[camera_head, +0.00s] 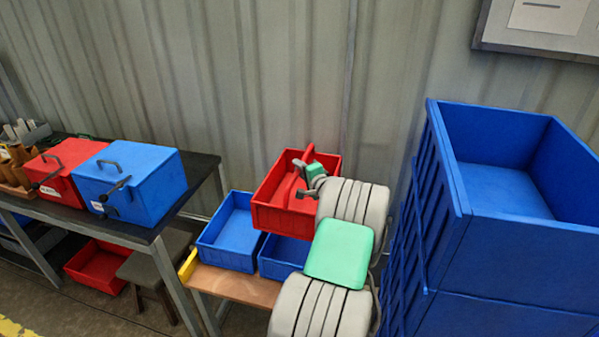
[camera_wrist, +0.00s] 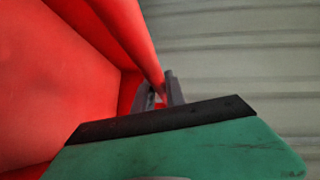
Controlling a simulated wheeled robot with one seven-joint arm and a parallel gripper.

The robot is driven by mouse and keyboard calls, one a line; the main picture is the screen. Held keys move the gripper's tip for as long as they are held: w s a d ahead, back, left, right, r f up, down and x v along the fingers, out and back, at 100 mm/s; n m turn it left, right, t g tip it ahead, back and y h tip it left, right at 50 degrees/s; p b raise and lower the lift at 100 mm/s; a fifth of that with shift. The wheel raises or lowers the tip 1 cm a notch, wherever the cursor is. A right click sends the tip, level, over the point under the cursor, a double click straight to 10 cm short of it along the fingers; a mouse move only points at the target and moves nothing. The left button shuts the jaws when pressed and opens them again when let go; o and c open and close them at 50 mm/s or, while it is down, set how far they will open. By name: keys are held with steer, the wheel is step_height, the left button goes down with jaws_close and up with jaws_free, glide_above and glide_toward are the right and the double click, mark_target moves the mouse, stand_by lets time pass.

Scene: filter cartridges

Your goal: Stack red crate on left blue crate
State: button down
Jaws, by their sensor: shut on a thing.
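The red crate (camera_head: 277,220) hangs at my gripper (camera_head: 302,189), above and behind the right blue crate (camera_head: 282,262). My gripper is shut on a red rim or handle of it; in the wrist view the fingers (camera_wrist: 162,92) meet the red crate (camera_wrist: 95,60) there. Whether the red crate touches the right blue crate is unclear. The left blue crate (camera_head: 226,250) stands open and looks empty on a wooden bench, just left of the red crate. My arm hides part of the right blue crate.
The wooden bench (camera_head: 240,286) has a yellow piece at its left end. A dark table (camera_head: 135,232) at left carries a red box (camera_head: 62,180) and a blue box (camera_head: 140,185) with handles. Tall blue bins (camera_head: 510,265) stand close on the right. A corrugated wall (camera_head: 270,80) is behind.

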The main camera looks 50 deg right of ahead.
steer(key=shift+w+r, duration=0.1)
steer(key=shift+r, duration=0.15)
steer(key=w+a+b, duration=0.2)
steer(key=w+a, duration=0.3)
steer(key=w, duration=0.7)
steer(key=w+a+b, duration=0.2)
steer(key=w+a, duration=0.3)
steer(key=w, duration=0.7)
steer(key=shift+a+n+y, duration=0.15)
steer(key=shift+n+y, duration=0.15)
steer(key=shift+y, duration=0.1)
steer(key=shift+b, duration=0.75)
stand_by(0.5)
